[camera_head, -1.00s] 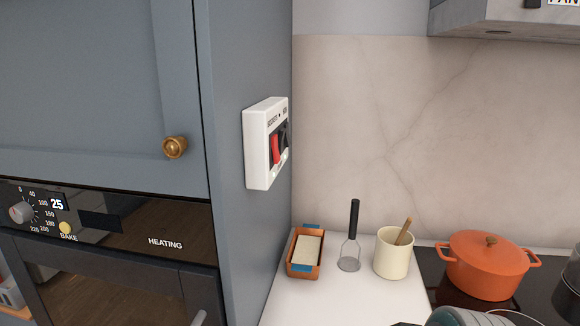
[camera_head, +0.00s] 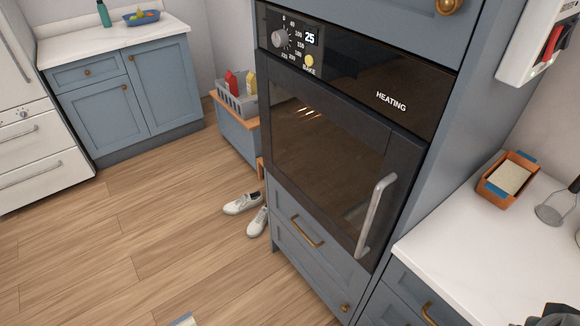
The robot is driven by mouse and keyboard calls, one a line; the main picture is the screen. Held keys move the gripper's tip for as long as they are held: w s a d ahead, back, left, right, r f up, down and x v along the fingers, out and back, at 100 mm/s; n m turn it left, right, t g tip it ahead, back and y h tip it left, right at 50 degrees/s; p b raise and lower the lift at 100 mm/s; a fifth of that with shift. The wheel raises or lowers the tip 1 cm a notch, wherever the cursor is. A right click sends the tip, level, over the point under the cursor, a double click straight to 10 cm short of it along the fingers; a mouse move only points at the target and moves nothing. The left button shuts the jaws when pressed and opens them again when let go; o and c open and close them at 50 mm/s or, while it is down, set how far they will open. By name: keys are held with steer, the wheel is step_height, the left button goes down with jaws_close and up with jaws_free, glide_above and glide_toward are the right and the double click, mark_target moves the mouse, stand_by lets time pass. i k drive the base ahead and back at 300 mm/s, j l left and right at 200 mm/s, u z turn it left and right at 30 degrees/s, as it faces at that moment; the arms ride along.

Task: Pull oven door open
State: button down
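The oven is built into the tall blue cabinet. Its dark glass door (camera_head: 312,135) looks shut, flush with the cabinet front. A silver bar handle (camera_head: 375,215) stands upright along the right side of the door. Above it is the black control panel (camera_head: 345,62) with a knob, a display reading 25, a yellow button marked BAKE and the word HEATING. A dark piece at the bottom right corner may be part of my arm. My gripper cannot be made out.
A white counter (camera_head: 450,235) with an orange tray (camera_head: 508,180) and a whisk-like utensil (camera_head: 557,207) lies right of the oven. White shoes (camera_head: 243,204) and a bench (camera_head: 238,133) stand left of it. The wooden floor in front is mostly clear.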

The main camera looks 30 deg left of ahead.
mark_target(327, 147)
steer(key=u, duration=1.3)
steer(key=k+j, duration=0.1)
steer(key=j, duration=0.2)
steer(key=j+z, duration=0.15)
steer(key=j, duration=0.15)
steer(key=k+j, duration=0.15)
steer(key=j, duration=0.15)
steer(key=z, duration=0.05)
